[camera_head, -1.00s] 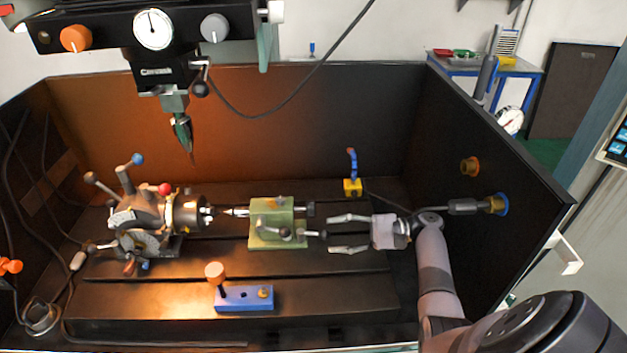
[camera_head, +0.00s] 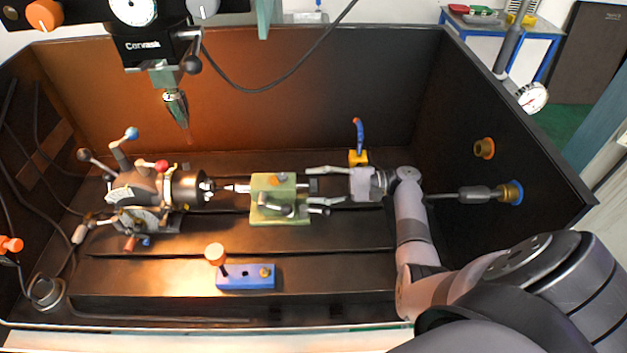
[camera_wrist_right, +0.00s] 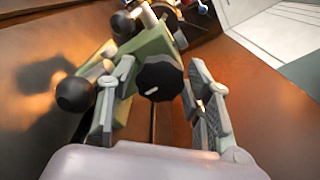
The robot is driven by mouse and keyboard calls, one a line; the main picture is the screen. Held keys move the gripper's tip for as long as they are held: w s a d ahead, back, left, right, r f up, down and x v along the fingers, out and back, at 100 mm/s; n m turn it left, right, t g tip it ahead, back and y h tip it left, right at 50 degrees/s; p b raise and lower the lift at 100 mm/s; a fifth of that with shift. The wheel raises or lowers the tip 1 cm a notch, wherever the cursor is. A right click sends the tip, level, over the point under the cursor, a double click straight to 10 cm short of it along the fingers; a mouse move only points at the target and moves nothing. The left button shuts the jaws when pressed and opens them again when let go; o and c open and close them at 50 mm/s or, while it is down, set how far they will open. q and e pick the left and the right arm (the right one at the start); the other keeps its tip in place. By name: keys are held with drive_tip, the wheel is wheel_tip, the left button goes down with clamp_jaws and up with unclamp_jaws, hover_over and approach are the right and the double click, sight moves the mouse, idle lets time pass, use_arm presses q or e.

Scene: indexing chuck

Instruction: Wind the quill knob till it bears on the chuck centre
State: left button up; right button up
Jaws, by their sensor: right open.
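The green tailstock (camera_head: 262,207) stands mid-bench, its pointed quill centre (camera_head: 236,188) facing left. The centre in the dark chuck (camera_head: 186,188) faces it; whether the tips touch is too small to tell. The quill knob (camera_head: 312,185) is at the tailstock's right end. In the right wrist view the black quill knob (camera_wrist_right: 160,78) with a white mark lies between the two fingers. My right gripper (camera_head: 313,190) is open around the knob, one finger on each side, with gaps visible. My left gripper is not in view.
A black ball-ended lever (camera_wrist_right: 75,94) is beside the left finger in the wrist view. A yellow block with a blue hose (camera_head: 358,157) stands behind the gripper. A blue block with an orange knob (camera_head: 245,278) lies in front. A spindle (camera_head: 176,104) hangs above the chuck.

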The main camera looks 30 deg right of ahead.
drive_tip(key=shift+w+a, duration=0.25)
drive_tip(key=shift+a, duration=0.15)
drive_tip(key=c, duration=0.9)
